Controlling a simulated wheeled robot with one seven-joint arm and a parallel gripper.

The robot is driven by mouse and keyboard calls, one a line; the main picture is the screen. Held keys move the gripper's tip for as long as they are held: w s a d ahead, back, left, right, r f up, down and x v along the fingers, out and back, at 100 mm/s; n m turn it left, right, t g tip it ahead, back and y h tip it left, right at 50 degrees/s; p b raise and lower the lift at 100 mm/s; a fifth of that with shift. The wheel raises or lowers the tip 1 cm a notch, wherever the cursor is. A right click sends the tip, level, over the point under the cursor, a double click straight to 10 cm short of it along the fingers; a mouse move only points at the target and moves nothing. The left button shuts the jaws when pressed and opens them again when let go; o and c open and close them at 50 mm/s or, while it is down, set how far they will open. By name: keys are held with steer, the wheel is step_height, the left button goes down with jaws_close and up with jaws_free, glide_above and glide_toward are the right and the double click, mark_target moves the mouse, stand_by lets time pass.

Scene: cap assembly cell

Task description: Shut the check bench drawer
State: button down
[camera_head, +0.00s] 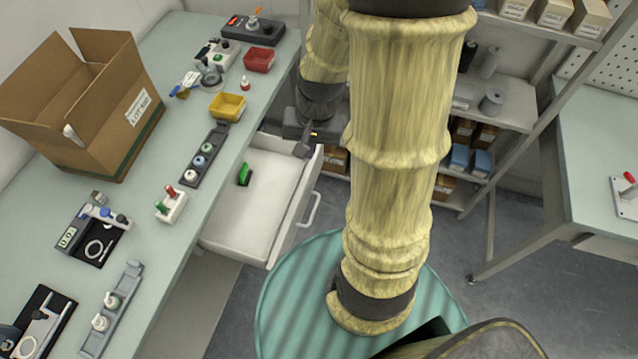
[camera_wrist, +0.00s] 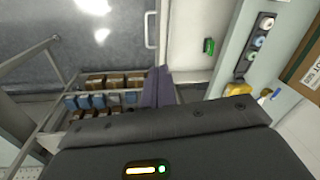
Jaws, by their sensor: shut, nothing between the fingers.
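The check bench drawer (camera_head: 262,210) is pulled out from under the bench, its white front panel and grey bar handle (camera_head: 311,210) facing right. A small green object (camera_head: 245,174) lies inside it. My gripper (camera_head: 303,150) is shut and empty, at the far end of the drawer's front panel; I cannot tell whether it touches. In the wrist view, the shut fingers (camera_wrist: 160,75) point at the corner of the drawer (camera_wrist: 188,45). The handle (camera_wrist: 150,30) and the green object (camera_wrist: 208,46) show there too.
The bench top (camera_head: 150,235) carries a cardboard box (camera_head: 95,110), a yellow bin (camera_head: 227,106), a red bin (camera_head: 259,59) and several fixtures. A shelf rack (camera_head: 500,100) with boxes stands behind my arm. Another table (camera_head: 600,140) is at right. Floor (camera_head: 530,290) between is clear.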

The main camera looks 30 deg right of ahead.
steer(key=w+d+f+m+t+y+b, duration=0.2)
steer(key=d+f+m+b, duration=0.6)
steer(key=f, duration=0.5)
steer(key=w+d+f+m+t+y+b, duration=0.2)
steer(key=d+f+m+b, duration=0.6)
steer(key=f+m, duration=0.5)
steer(key=d+f+t+y, duration=0.1)
steer(key=d, duration=0.1)
steer(key=shift+w+d, duration=0.35)
steer(key=shift+f, duration=0.1)
glide_toward(316, 174)
step_height(316, 174, down, 3)
steer(key=w+a, duration=0.1)
steer(key=w+a+f, duration=0.1)
steer(key=a, duration=0.1)
steer(key=shift+w, duration=0.2)
steer(key=shift+b, duration=0.3)
steer(key=shift+w+a, duration=0.1)
